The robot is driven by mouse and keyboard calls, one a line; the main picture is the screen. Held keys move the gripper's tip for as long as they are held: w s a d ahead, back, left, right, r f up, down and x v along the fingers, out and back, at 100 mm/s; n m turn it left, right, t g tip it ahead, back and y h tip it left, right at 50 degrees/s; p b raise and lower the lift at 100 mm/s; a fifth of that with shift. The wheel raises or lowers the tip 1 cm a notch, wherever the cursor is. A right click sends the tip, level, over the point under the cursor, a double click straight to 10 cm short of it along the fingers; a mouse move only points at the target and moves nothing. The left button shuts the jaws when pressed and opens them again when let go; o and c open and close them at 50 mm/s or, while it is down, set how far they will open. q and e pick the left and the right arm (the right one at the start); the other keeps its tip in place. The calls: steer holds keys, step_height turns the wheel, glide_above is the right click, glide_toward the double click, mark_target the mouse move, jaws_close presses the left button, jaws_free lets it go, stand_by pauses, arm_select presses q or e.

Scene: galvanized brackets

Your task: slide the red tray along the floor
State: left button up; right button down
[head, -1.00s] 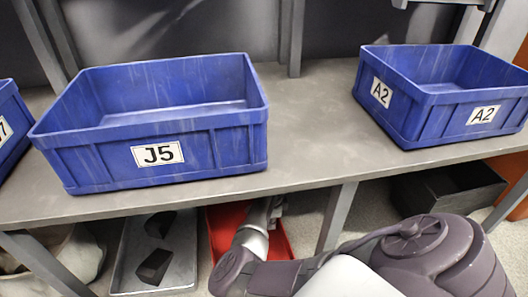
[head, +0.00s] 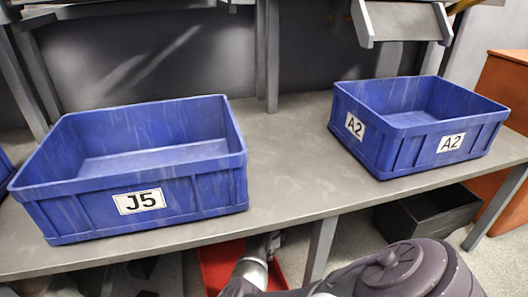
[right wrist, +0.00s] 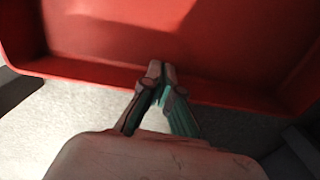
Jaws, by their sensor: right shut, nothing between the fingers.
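The red tray (head: 220,262) is on the floor under the workbench, cut off by the bottom edge of the head view and partly hidden behind my right arm. In the right wrist view the red tray (right wrist: 215,90) fills the upper part, with its near wall running across the picture. My right gripper (right wrist: 161,70) is shut and empty, its fingertips overlapping that near wall. Whether they touch it I cannot tell. My left gripper is in neither view.
On the grey workbench (head: 283,165) stand a blue bin marked J5 (head: 95,210) and a blue bin marked A2 (head: 400,145). A bench leg (head: 319,248) stands right of the tray. A black box (head: 425,215) lies under the bench farther right.

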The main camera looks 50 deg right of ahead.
step_height(320, 180, up, 12)
stand_by(0.7)
steer(key=shift+f, duration=0.1)
